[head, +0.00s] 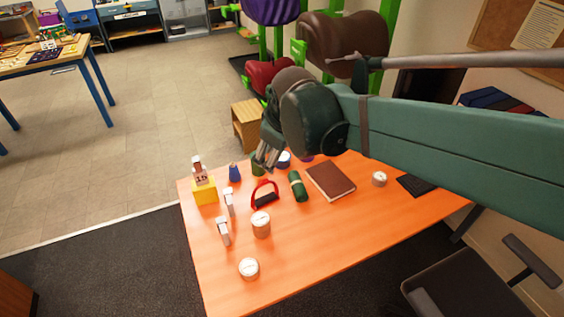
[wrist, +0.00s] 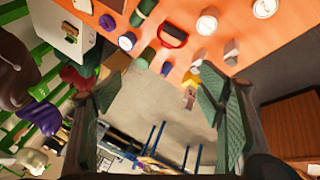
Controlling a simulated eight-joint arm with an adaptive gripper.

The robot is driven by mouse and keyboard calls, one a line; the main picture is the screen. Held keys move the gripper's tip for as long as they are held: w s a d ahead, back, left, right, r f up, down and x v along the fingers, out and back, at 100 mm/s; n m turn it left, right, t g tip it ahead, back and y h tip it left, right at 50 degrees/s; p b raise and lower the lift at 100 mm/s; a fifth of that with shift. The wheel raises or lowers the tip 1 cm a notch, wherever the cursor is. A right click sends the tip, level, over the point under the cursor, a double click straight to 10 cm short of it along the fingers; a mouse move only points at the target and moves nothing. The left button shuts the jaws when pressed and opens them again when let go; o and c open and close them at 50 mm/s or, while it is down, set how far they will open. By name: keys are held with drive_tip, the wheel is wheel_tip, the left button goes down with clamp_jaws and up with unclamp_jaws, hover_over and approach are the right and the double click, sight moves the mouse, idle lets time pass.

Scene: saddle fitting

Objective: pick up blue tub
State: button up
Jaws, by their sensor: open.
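The blue tub (head: 284,160), a short round tub with a pale lid, stands at the far edge of the orange table, partly hidden behind my gripper in the head view. In the wrist view the blue tub (wrist: 127,41) shows its pale top, upper left of centre, near the table edge. My gripper (head: 266,158) is open and empty, above the far table edge and left of the tub in the head view. In the wrist view the fingers (wrist: 160,105) are wide apart with floor between them; the tub is outside them.
A green item (wrist: 147,55) and a small blue object (wrist: 166,68) stand close to the tub. A red-handled tool (head: 264,195), green roll (head: 298,186), brown book (head: 330,181), yellow block (head: 204,191) and pale tins (head: 261,224) share the table (head: 330,245). The front right is clear.

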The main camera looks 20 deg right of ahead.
drive_tip(key=w+d+f+n+g+h+b, duration=0.1)
drive_tip(key=w+d+f+n, duration=0.15)
drive_tip(key=w, duration=0.35)
drive_tip(key=w+d+f+n, duration=0.2)
drive_tip(key=w+n, duration=0.1)
drive_tip(key=w, duration=0.4)
drive_tip(key=n+g+h+b, duration=0.1)
drive_tip(key=n+g+b, duration=0.15)
drive_tip(key=n, duration=0.55)
approach(282, 156)
drive_tip(key=f+n, duration=0.1)
drive_tip(key=w+f+n, duration=0.1)
drive_tip(key=n, duration=0.1)
drive_tip(key=shift+f+h+b, duration=0.15)
drive_tip(key=shift+h+b, duration=0.15)
drive_tip(key=shift+b, duration=0.1)
drive_tip(key=shift+w+d+f, duration=0.2)
drive_tip(key=shift+f, duration=0.15)
drive_tip(key=shift+x, duration=1.25)
drive_tip(key=shift+f, duration=0.15)
drive_tip(key=shift+b+x, duration=0.7)
drive_tip(key=shift+x, duration=1.8)
drive_tip(key=shift+s+d, duration=0.1)
drive_tip(key=shift+s, duration=0.1)
